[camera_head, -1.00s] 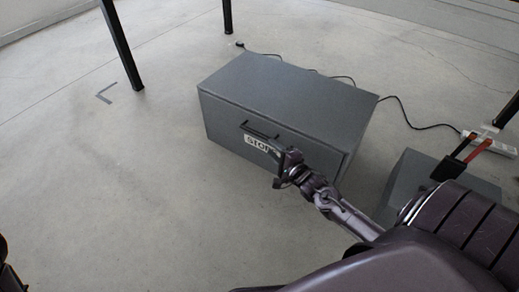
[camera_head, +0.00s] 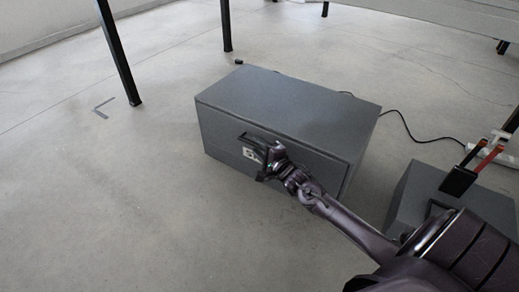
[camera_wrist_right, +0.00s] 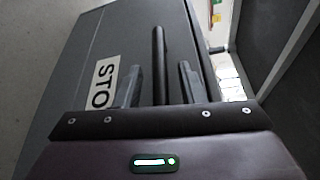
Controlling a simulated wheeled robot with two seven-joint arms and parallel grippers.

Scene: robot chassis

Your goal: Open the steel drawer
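The steel drawer (camera_head: 222,132) is the front of a grey box-shaped cabinet on the floor, and it looks closed. It also shows in the right wrist view (camera_wrist_right: 75,75), with a white label reading "STO" (camera_wrist_right: 103,75). Its dark bar handle (camera_wrist_right: 158,50) runs between the two fingers of my right gripper (camera_wrist_right: 158,84). The fingers stand apart, with a gap on each side of the bar. In the head view, my right gripper (camera_head: 264,152) is at the drawer front and hides part of the handle and label. My left gripper is not in view.
A second grey box (camera_head: 410,190) with black and red-handled items stands right of the cabinet. A black cable (camera_head: 402,122) runs behind to a white power strip. Black table legs (camera_head: 118,55) stand at the back. The floor left of the cabinet is clear.

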